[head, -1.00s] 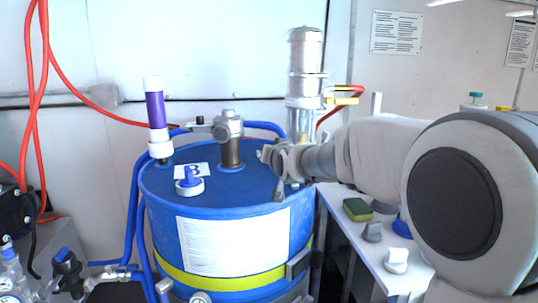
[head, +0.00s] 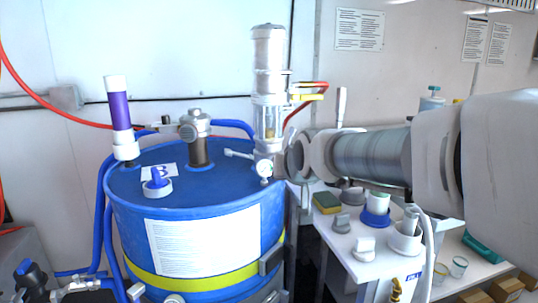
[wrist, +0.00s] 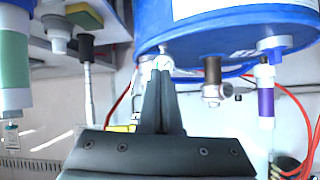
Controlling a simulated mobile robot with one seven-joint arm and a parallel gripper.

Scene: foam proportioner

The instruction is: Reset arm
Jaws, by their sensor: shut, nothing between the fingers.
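My gripper (wrist: 162,75) shows in the wrist view with its two dark fingers pressed together and nothing between them. My arm reaches in from the right in the head view and ends beside the blue drum, near the clear cylinder; the fingers are not clear to see there. The blue drum (head: 198,225) has a yellow band and a white label. The wrist view is upside down and shows the drum (wrist: 225,25) above and behind the fingers. A small gauge (head: 264,168) is near the drum's right rim; I cannot tell its gap to the fingers.
A purple and white tube (head: 119,112), a metal fitting (head: 198,140) and a white cap (head: 157,186) are on the drum top. A tall metal and clear cylinder (head: 268,80) rises behind. A white bench (head: 345,250) at right holds a sponge (head: 327,203) and several caps.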

